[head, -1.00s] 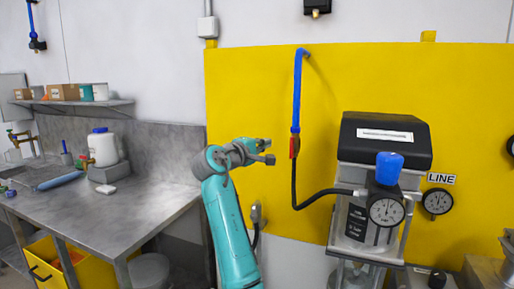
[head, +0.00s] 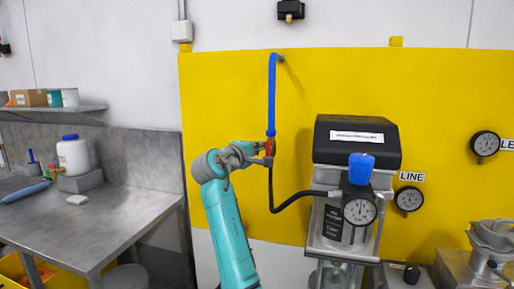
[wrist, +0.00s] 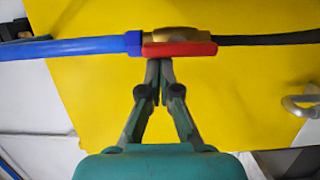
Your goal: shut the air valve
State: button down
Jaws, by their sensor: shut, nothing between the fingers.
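The air valve has a brass body (wrist: 177,35) between a blue pipe (head: 271,95) and a black hose (head: 281,207). Its red lever (wrist: 180,49) lies along the line of the pipe; in the head view the lever (head: 268,147) is a small red patch partly covered by my gripper. My gripper (wrist: 160,63) is shut and empty. Its fingertips are at the lever's edge, near the blue-pipe end; I cannot tell whether they touch it. In the head view my gripper (head: 267,156) points right, at the valve's height.
A drum agitator unit with a black top (head: 357,142), blue knob (head: 361,167) and gauge (head: 360,208) stands right of the hose. A metal bench (head: 95,220) is at the left. The yellow panel (head: 225,110) behind the valve is mostly bare.

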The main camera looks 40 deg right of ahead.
jog(key=shift+s+d+r+m, duration=0.1)
jog(key=shift+r+m, duration=0.1)
jog(key=shift+m, duration=0.6)
jog(key=s+m+y, duration=0.1)
jog(key=m, duration=0.2)
jog(key=d+m+y, duration=0.1)
jog(key=m, duration=0.3)
jog(key=s+d+m+t+y, duration=0.1)
jog(key=m, duration=0.2)
jog(key=shift+s+r, duration=0.3)
jog(key=shift+r, duration=0.1)
jog(key=m, duration=0.1)
jog(key=m+y, duration=0.1)
jog(key=shift+s+d+f+m+t, duration=0.15)
jog(key=shift+s+d+m+t, duration=0.05)
jog(key=shift+s+m+t, duration=0.1)
jog(key=shift+f, duration=0.1)
jog(key=shift+s+d, duration=0.15)
dwell(0.4)
